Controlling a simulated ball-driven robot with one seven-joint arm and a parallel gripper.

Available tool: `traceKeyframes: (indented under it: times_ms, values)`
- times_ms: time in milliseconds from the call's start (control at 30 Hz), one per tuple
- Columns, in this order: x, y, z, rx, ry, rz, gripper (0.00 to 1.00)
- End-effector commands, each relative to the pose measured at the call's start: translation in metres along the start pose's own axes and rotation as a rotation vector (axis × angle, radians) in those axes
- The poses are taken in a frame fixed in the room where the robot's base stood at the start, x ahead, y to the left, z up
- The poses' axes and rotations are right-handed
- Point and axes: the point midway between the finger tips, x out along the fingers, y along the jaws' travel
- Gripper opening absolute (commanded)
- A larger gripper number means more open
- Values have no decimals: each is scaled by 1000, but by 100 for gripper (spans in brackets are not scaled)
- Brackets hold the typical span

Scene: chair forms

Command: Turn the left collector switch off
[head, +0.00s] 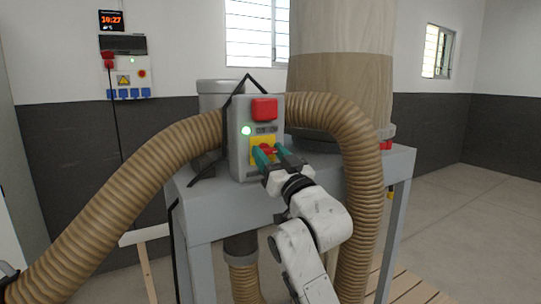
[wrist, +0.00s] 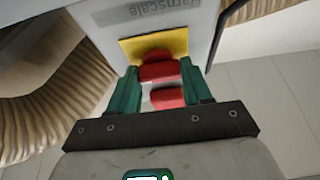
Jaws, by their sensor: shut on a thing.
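The collector's grey switch box (head: 241,150) stands on the grey machine frame in the middle of the head view. It has a red cap (head: 264,109) at its top, a lit green lamp (head: 246,131) and a yellow plate (head: 257,143) with a red switch knob on it. In the wrist view the yellow plate (wrist: 178,41) lies behind the red knob (wrist: 158,70). My gripper (head: 269,150), with green fingers, is at the plate and shut on the red knob, one finger on each side. The fingers partly hide the knob in the head view.
A ribbed tan hose (head: 130,190) bends in from the left, and another (head: 366,180) drops close to the right of my arm. A tall tan filter bag (head: 340,80) stands behind. A wall panel (head: 126,75) with a green light is at the back left.

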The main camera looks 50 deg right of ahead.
Motion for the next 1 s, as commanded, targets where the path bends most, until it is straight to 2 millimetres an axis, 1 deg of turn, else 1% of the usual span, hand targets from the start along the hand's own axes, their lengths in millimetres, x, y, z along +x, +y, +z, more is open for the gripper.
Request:
traceKeyframes:
  times_ms: [33,100,267,467,667,1000]
  values:
    - [0,0,0,0,0,0,23]
    - [0,0,0,0,0,0,18]
    - [0,0,0,-9,0,-4,18]
    - [-1,1,2,-69,1,-26,18]
    - [-2,2,3,-195,2,-79,18]
    - [-3,2,4,-492,3,-201,18]
